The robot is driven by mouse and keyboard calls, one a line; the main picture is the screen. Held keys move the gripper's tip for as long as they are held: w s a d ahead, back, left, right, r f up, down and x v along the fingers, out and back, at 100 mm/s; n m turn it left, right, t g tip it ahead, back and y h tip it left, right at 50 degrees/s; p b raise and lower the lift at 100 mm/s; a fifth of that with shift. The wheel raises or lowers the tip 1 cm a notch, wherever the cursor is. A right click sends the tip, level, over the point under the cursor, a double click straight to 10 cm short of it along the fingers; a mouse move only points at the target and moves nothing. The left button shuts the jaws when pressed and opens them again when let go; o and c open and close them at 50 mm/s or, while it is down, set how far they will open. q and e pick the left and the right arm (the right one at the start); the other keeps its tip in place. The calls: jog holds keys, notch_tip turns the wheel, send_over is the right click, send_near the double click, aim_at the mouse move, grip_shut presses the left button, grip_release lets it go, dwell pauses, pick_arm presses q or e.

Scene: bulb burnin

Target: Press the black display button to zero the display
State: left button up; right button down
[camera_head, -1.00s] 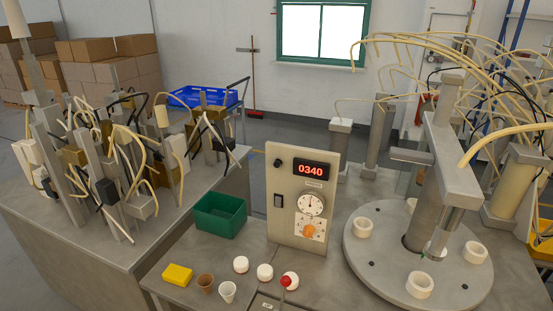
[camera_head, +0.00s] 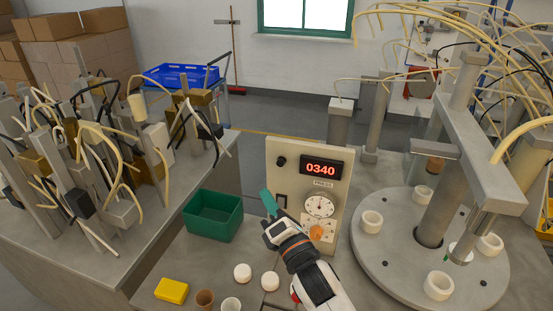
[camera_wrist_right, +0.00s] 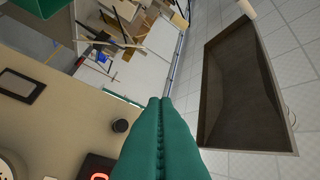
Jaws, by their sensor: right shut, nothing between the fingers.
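The beige panel (camera_head: 335,172) stands upright on the bench. Its red display (camera_head: 322,168) reads 0340. A round black button (camera_head: 281,161) sits left of the display; it also shows in the right wrist view (camera_wrist_right: 121,126). My left gripper is out of view.
A green bin (camera_head: 228,232) stands left of the panel. A turntable (camera_head: 375,262) with white rings is at right. A cluttered bench stands at left.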

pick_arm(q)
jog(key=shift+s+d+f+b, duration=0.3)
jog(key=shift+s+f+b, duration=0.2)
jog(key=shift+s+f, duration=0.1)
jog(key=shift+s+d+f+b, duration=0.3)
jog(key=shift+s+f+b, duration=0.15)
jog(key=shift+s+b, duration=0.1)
pick_arm(e)
send_near(281, 163)
jog(key=w+a+r, duration=0.1)
jog(key=w+a, duration=0.3)
jog(key=shift+w+a+r, duration=0.2)
jog(key=shift+w+a, duration=0.05)
jog(key=shift+w, duration=0.05)
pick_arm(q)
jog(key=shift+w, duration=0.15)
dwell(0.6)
pick_arm(e)
jog(key=shift+w, duration=0.15)
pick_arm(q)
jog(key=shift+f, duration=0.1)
pick_arm(e)
jog(key=shift+w+d, duration=0.1)
jog(key=shift+w, duration=0.2)
